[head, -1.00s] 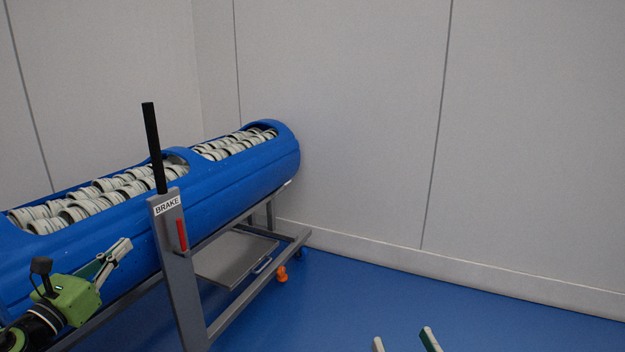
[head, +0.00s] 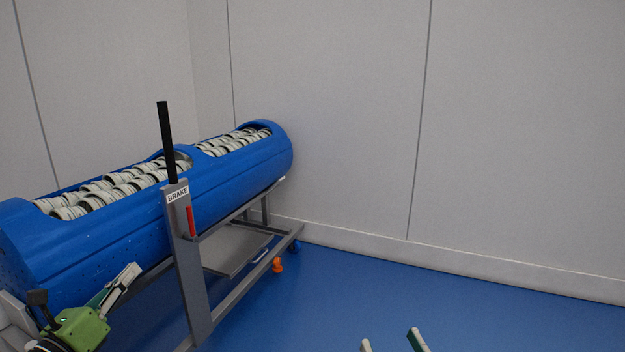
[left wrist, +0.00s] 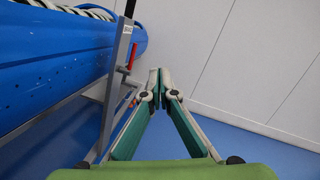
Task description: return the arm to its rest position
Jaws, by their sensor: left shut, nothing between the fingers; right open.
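My left gripper (head: 128,273) is at the lower left of the head view, in front of the blue tub's near side. It is shut and empty, and its fingertips meet in the left wrist view (left wrist: 159,72). My right gripper (head: 390,338) shows only as two separate fingertips at the bottom edge of the head view, over the floor. It is open with nothing visible between the tips. The rest of the right arm is out of view.
A long blue tub (head: 100,232) holding rows of white rings (head: 125,182) lies on a grey wheeled frame (head: 188,285). A post with a BRAKE label (head: 177,194), black lever (head: 166,140) and red handle (head: 191,220) stands beside it. Blue floor (head: 480,305) is open at right, before pale walls.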

